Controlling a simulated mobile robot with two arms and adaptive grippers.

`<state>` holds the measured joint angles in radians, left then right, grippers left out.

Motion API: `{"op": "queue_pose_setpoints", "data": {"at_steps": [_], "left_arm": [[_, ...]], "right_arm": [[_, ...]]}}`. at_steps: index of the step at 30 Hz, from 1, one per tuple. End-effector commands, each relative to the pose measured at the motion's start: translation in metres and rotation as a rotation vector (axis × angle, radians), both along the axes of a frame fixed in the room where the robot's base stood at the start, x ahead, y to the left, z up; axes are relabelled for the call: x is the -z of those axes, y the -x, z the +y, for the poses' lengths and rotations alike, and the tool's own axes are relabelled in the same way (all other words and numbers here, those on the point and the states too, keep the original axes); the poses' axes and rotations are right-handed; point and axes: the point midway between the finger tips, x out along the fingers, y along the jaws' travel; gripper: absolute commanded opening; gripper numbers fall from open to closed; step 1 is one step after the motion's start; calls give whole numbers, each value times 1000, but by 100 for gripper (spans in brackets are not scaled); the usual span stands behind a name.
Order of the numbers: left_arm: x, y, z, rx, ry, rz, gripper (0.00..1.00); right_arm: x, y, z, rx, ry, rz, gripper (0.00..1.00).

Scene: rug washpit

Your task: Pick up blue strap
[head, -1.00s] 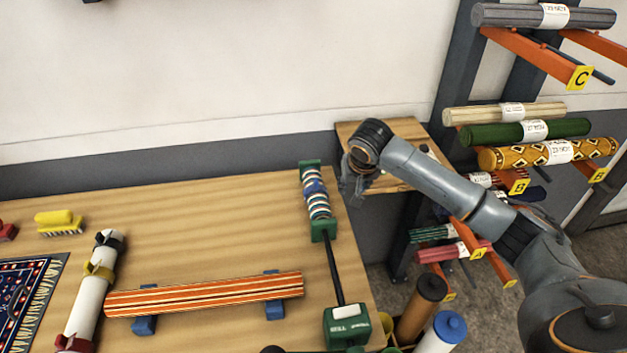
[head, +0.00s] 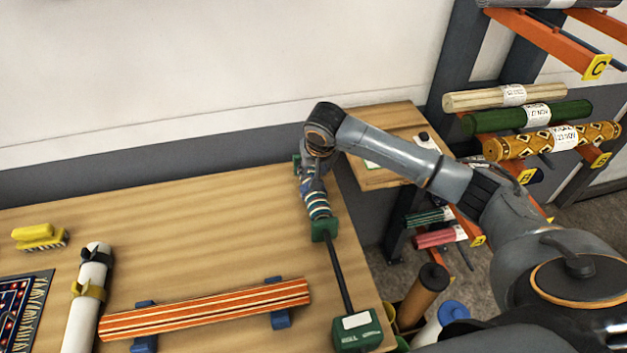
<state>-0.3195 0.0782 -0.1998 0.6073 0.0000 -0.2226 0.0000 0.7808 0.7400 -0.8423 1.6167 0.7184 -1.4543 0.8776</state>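A strap holder with green end blocks (head: 325,230) stands near the right end of the wooden table. It carries a row of rolled straps (head: 318,206) in blue, white and dark bands. My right gripper (head: 308,178) is at the far end of this row, pointing down over the blue part. It hides most of the blue strap, and I cannot tell whether the fingers touch it or are closed. My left gripper is not in view.
A striped orange roll (head: 205,310) rests on blue supports. A white roll (head: 88,300), a yellow brush (head: 38,236) and a patterned rug lie left. A rack (head: 465,60) of rolls stands right.

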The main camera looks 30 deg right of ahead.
Motion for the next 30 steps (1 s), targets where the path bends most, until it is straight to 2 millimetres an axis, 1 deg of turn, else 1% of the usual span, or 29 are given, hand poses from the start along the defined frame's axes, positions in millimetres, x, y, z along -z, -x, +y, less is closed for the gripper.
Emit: {"op": "queue_pose_setpoints", "data": {"at_steps": [2, 5, 9, 11, 15, 23, 26, 27, 28, 29, 30], "left_arm": [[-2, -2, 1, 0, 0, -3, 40], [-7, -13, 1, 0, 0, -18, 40], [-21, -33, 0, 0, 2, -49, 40], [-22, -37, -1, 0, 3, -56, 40], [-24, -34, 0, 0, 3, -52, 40], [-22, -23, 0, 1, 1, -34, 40], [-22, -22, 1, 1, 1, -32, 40], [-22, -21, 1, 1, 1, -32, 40], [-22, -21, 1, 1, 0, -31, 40], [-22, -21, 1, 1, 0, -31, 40], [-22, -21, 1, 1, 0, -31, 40]], "right_arm": [[4, -1, -1, 0, 1, 1, 38], [10, -4, -3, 1, 1, 3, 38], [28, -10, -8, 2, 2, 4, 38], [37, -14, -8, 1, 0, 2, 38], [49, -18, -9, 0, 1, 0, 38], [52, -19, -9, -1, 1, -1, 38], [52, -19, -10, -1, 2, -1, 19], [52, -19, -10, -1, 2, -1, 11], [52, -19, -10, -1, 2, -1, 5], [52, -19, -10, -1, 1, -1, 0], [52, -19, -10, 0, 1, -1, 0]]}}
